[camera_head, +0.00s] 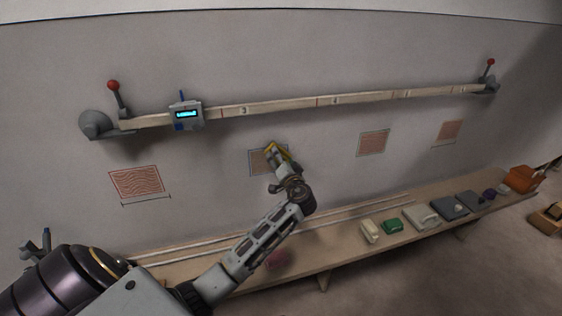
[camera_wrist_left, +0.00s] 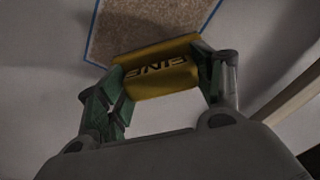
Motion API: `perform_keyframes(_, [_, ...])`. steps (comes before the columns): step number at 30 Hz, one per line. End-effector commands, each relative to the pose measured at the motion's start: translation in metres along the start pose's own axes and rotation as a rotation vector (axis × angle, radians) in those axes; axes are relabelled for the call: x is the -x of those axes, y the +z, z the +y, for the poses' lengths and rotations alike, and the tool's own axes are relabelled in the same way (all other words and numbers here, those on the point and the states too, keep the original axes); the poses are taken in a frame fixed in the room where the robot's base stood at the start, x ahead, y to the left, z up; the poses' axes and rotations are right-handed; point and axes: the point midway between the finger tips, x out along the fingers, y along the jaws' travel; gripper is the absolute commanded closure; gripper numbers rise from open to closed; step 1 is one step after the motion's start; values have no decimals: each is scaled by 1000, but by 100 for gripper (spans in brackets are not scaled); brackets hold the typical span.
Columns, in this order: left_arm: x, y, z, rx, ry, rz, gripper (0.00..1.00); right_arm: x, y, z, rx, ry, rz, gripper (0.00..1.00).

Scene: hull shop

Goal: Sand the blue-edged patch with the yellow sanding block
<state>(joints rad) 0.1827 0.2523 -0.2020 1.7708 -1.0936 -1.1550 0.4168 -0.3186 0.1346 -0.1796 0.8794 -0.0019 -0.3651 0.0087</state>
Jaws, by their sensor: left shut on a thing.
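The blue-edged patch (camera_head: 256,161) is on the grey wall, partly hidden by my left gripper. In the left wrist view the patch (camera_wrist_left: 130,28) has a speckled brown face inside a blue border. My left gripper (camera_head: 278,160) is shut on the yellow sanding block (camera_head: 271,148). The left wrist view shows the block (camera_wrist_left: 155,68), with dark lettering, between the green-and-grey fingers (camera_wrist_left: 157,88). The block overlaps the patch's lower edge in that view; I cannot tell whether it touches the surface. My right gripper is not in view.
Other patches are on the wall: one at left (camera_head: 137,182), two at right (camera_head: 374,143) (camera_head: 450,131). A long marked rail (camera_head: 280,107) with a small display device (camera_head: 186,115) runs above. A bench (camera_head: 340,241) below holds several blocks and an orange container (camera_head: 521,180).

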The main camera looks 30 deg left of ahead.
Motion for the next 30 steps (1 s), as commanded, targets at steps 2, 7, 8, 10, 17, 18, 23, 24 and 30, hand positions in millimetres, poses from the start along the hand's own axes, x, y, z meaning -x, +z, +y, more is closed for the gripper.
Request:
perform_keyframes(2, [-1, 0, 0, 0, -1, 0, 54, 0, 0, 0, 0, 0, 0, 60])
perform_keyframes(7, [-3, 0, 0, 1, -1, 1, 54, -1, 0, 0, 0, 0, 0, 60])
perform_keyframes(8, [-4, 0, 0, 1, -1, 0, 54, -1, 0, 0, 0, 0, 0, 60])
perform_keyframes(10, [-4, 0, 0, 1, -1, 0, 54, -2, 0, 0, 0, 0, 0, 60])
perform_keyframes(17, [-7, 0, -1, 1, -1, 0, 54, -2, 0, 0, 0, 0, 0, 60])
perform_keyframes(18, [-8, 0, -1, 1, -1, 0, 54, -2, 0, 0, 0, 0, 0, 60])
perform_keyframes(23, [-9, 0, -1, 1, -1, 0, 54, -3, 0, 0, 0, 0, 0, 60])
perform_keyframes(24, [-9, 0, -1, 1, -1, 0, 54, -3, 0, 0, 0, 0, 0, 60])
perform_keyframes(30, [-9, -1, 0, 1, -1, 0, 54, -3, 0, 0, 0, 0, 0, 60])
